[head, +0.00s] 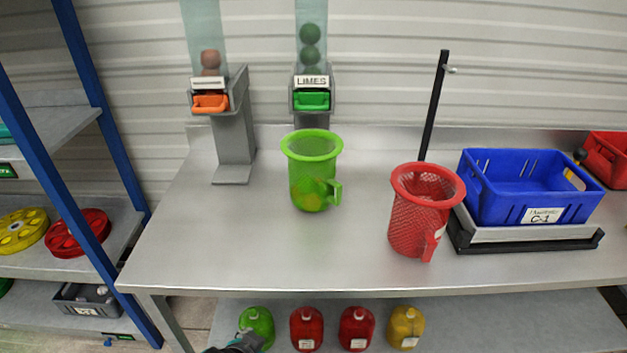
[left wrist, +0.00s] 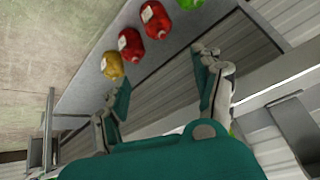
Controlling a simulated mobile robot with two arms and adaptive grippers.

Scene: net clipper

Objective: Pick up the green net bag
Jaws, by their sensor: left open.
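The green net bag (head: 311,165) stands upright on the metal table, left of the table's middle in the head view. It has a wide round rim and a green tab at its lower right. Something yellowish shows through its lower mesh. My left gripper (left wrist: 160,72) is open and empty in the left wrist view. In the head view part of it shows at the bottom edge (head: 240,343), below the table top and well away from the bag. The left wrist view does not show the bag. My right gripper is in neither view.
A red net bag (head: 410,232) stands right of the green one, beside a blue crate (head: 505,205) on a scale with a black post (head: 434,105). Two dispensers (head: 235,135) (head: 312,90) stand behind. Several jugs (head: 306,328) sit on the lower shelf. The table's front left is clear.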

